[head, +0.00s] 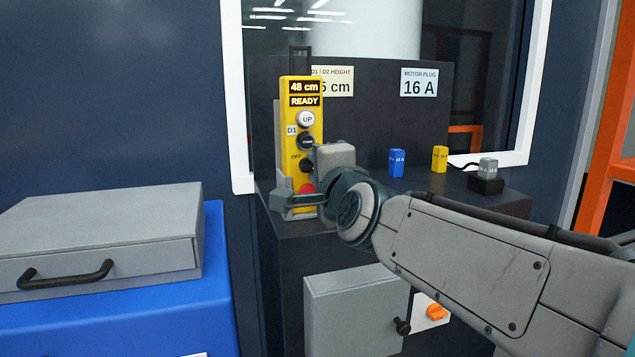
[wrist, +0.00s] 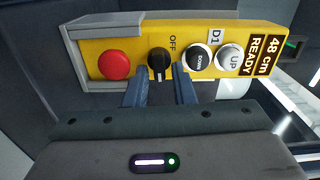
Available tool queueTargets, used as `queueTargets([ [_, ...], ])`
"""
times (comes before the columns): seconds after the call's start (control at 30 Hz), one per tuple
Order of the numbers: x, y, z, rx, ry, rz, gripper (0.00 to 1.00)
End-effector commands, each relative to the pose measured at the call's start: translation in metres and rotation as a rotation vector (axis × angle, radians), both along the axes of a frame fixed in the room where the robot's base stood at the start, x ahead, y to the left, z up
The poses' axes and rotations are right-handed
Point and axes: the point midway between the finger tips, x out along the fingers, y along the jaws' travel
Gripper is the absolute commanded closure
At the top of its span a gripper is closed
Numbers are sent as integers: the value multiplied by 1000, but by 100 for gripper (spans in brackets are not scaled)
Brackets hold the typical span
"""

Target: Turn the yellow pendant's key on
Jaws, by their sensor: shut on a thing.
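The yellow pendant (head: 298,120) stands upright on the dark cabinet, its displays reading "48 cm" and "READY". It carries a white UP button, a black DOWN button, a black key knob and a red button. In the wrist view the pendant (wrist: 128,45) lies sideways across the picture. The black key knob (wrist: 159,62) is there between my fingertips, with the OFF label beside it. A pale line on the knob points toward the bottom of that picture, away from the OFF side. My gripper (wrist: 161,88) is shut on the knob. In the head view my gripper (head: 303,199) partly covers the pendant's lower part.
A grey case (head: 105,235) on a blue box stands at left. An orange knob (head: 436,312) sits low.

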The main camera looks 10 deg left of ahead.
Motion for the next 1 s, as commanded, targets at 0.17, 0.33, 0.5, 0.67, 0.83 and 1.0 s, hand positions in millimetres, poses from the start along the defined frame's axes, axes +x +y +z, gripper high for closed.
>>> queueTargets([
  [0.17,0,0,-2,46,30,1,100],
  [0.33,0,0,-2,63,40,1,100],
  [0.5,0,0,-1,67,42,1,100],
  [0.67,0,0,-1,66,42,1,100],
  [0.83,0,0,-1,66,42,1,67],
  [1.0,0,0,-1,66,42,1,67],
])
